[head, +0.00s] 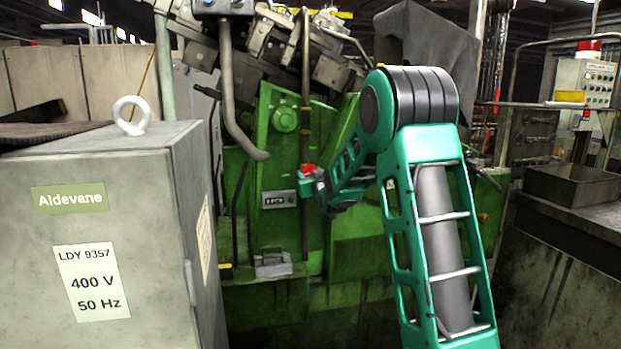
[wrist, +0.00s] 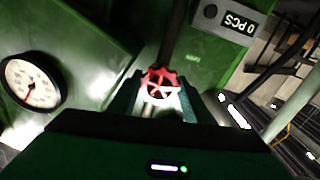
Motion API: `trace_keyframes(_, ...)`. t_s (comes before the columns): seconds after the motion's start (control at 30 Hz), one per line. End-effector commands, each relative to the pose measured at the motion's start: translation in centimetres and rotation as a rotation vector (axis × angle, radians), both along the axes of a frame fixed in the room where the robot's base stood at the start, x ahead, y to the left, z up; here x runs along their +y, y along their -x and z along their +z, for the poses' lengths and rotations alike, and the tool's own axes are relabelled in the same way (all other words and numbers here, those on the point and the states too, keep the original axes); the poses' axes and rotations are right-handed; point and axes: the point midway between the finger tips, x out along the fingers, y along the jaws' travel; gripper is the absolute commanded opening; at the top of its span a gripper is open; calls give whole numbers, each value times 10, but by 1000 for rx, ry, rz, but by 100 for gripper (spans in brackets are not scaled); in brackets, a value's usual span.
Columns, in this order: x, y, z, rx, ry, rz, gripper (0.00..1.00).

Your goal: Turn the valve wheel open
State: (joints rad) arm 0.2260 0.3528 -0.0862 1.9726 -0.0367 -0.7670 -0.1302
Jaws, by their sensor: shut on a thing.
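The valve wheel (wrist: 161,84) is small, red and spoked, on a dark vertical pipe. In the wrist view it sits between the two fingers of my gripper (wrist: 162,98), which is shut on it. In the head view the red wheel (head: 309,169) shows at the tip of my gripper (head: 306,180), against the green machine. The fingertips partly hide the wheel, and how far it is turned cannot be told.
A grey cabinet (head: 98,240) labelled Aldevane stands close on the left. The green machine (head: 345,235) fills the middle. A round gauge (wrist: 33,81) and a counter reading 0 PCS (wrist: 236,22) flank the wheel. A metal bin (head: 572,186) stands at the right.

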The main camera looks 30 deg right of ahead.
Motion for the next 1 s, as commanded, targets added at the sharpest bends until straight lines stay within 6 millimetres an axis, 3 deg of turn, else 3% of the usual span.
trace_keyframes(0.03, 3, 0, -7, 22, 30, 4, 22)
trace_keyframes(0.4, 2, 0, -6, 79, 228, 4, 22)
trace_keyframes(1.0, 1, 0, -6, 94, 281, 3, 22)
